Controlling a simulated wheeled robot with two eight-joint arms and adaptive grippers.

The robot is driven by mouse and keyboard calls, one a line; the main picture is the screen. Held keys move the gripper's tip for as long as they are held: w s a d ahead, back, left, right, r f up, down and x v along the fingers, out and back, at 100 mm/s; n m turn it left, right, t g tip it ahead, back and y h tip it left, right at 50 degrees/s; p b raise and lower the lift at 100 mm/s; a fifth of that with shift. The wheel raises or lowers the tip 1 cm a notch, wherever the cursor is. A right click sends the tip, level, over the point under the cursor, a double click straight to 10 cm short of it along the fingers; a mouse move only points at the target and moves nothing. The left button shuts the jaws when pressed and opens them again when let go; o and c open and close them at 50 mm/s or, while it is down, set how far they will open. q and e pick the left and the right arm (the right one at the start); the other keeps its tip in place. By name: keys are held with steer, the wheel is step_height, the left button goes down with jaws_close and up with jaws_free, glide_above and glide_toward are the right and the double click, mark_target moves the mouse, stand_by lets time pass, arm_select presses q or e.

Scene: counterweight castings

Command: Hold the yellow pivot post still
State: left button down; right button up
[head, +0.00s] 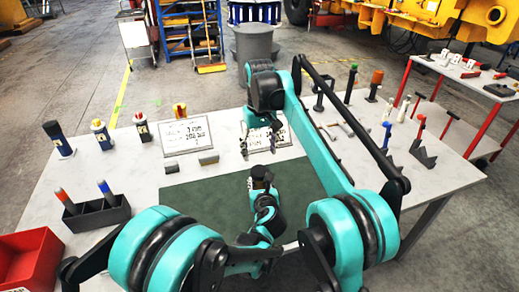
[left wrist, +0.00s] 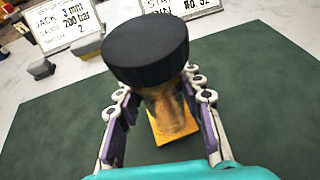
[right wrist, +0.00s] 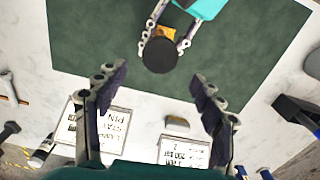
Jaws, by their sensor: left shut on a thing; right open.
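The yellow pivot post (left wrist: 168,108) stands on the green mat (head: 200,205), with a wide round black cap on top and a yellow base below. In the head view only its dark cap (head: 261,172) shows clearly. My left gripper (left wrist: 163,112) is shut on the post below the cap, one finger on each side. The right wrist view shows the cap (right wrist: 160,55) from above, with a bit of yellow beside it. My right gripper (head: 262,146) is open and empty above the table, beyond the post; its spread fingers (right wrist: 157,95) show in the right wrist view.
Two printed plates (head: 188,137) (head: 268,133) and small grey blocks (head: 208,158) lie behind the mat. A dark holder with two tools (head: 97,212) and a red bin (head: 28,262) are at left. Several upright tools and a black stand (head: 422,153) are at right.

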mark_target(260, 170)
steer(key=n, duration=0.3)
steer(key=shift+r+n, duration=0.15)
steer(key=shift+n, duration=0.25)
steer(key=shift+f, duration=4)
steer(key=c, duration=1.2)
steer(key=o, duration=1.3)
steer(key=shift+o, duration=0.2)
